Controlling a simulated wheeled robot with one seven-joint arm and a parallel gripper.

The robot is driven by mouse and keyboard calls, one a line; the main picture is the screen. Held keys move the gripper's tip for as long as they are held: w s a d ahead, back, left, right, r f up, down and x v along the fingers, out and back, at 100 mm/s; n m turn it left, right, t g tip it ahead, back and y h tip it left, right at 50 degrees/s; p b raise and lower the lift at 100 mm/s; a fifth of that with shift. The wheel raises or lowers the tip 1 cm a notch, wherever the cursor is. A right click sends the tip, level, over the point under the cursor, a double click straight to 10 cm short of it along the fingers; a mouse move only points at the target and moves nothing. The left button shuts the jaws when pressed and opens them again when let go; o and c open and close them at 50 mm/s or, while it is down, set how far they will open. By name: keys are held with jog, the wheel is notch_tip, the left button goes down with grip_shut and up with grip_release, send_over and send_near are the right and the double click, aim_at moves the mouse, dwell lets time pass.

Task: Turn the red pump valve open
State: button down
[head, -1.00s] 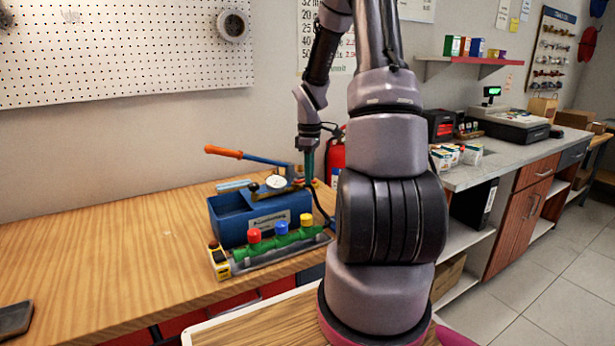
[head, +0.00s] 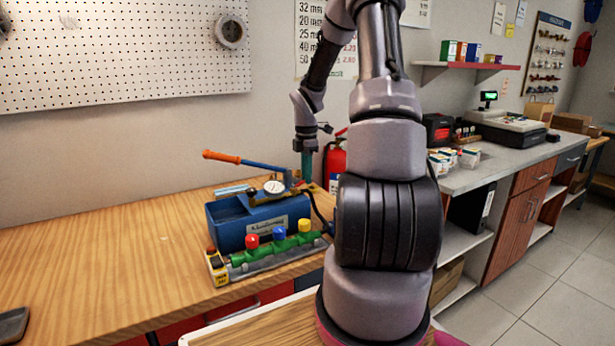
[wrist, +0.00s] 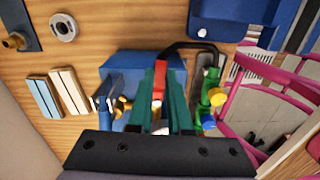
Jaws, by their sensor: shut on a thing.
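My gripper (wrist: 160,68) points down with its two teal fingers shut on the red pump valve (wrist: 159,82). The valve shows as a narrow red bar between the fingers. The blue pump tank (wrist: 140,66) lies behind it in the wrist view. In the head view, my gripper (head: 307,181) is at the right end of the blue pump (head: 228,228), beside the orange-handled lever (head: 222,156) and the round gauge (head: 273,187). The valve cannot be made out clearly there. How far it is turned cannot be told.
A green manifold (head: 277,247) with red, blue and yellow caps stands in front of the pump, beside a yellow box (head: 217,268). A black hose (wrist: 190,44) curves from the pump. A red extinguisher (head: 335,165) stands behind.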

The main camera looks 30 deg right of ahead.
jog(key=shift+w+n, duration=0.2)
jog(key=shift+n, duration=0.2)
jog(key=c, duration=0.8)
grip_release()
jog(key=shift+c, duration=0.2)
notch_tip(320, 180, up, 11)
jog(key=shift+a, duration=0.1)
